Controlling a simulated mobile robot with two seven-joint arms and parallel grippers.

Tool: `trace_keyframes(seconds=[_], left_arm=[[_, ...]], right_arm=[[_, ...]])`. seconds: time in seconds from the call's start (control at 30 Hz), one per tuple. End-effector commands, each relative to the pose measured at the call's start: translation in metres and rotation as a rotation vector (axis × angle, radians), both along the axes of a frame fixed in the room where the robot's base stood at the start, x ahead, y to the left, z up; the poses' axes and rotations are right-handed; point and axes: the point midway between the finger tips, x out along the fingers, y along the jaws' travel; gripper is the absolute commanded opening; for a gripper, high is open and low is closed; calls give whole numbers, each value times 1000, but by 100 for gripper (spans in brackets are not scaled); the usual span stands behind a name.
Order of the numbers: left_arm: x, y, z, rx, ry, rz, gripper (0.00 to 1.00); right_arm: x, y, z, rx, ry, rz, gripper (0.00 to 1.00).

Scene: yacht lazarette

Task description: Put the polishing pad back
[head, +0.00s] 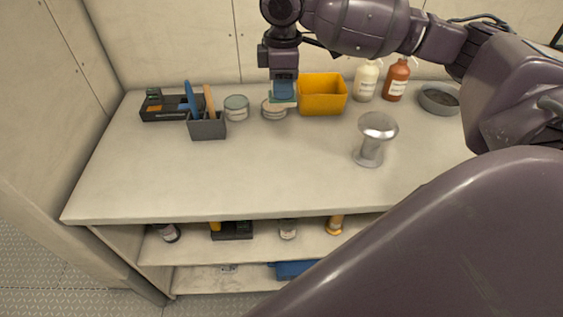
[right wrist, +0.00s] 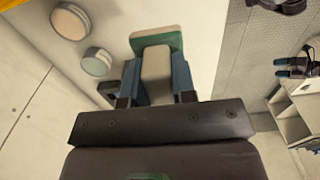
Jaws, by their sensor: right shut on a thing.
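The polishing pad (right wrist: 156,63) is a pale block on a green base. My right gripper (head: 284,93) is shut on it, with a blue finger on each side of the block in the right wrist view. In the head view only a thin green and pale edge of the pad (head: 284,101) shows below the fingers, near the back of the counter, overlapping a round tin (head: 273,112). I cannot tell the exact gap between the pad and the counter. My left gripper is not in view.
On the counter (head: 240,175) stand a grey holder (head: 208,128) with tools, another tin (head: 236,107), a yellow bin (head: 322,98), two bottles (head: 367,82), a grey bowl (head: 439,99) and a metallic pedestal-shaped object (head: 372,140). A black tray (head: 165,113) is at back left. The front middle is clear.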

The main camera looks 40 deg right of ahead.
Motion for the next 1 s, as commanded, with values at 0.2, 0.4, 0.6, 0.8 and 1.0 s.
trace_keyframes(seconds=[0.2,0.4,0.6,0.8,1.0], left_arm=[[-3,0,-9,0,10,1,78],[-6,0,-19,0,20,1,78],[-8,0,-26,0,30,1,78],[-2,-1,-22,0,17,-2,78],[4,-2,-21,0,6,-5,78]], right_arm=[[-1,-1,-34,1,5,11,0],[-1,-1,-79,1,6,10,0],[-1,0,-120,2,6,9,0],[0,-1,-140,1,2,9,0],[0,-1,-151,0,2,9,0]])
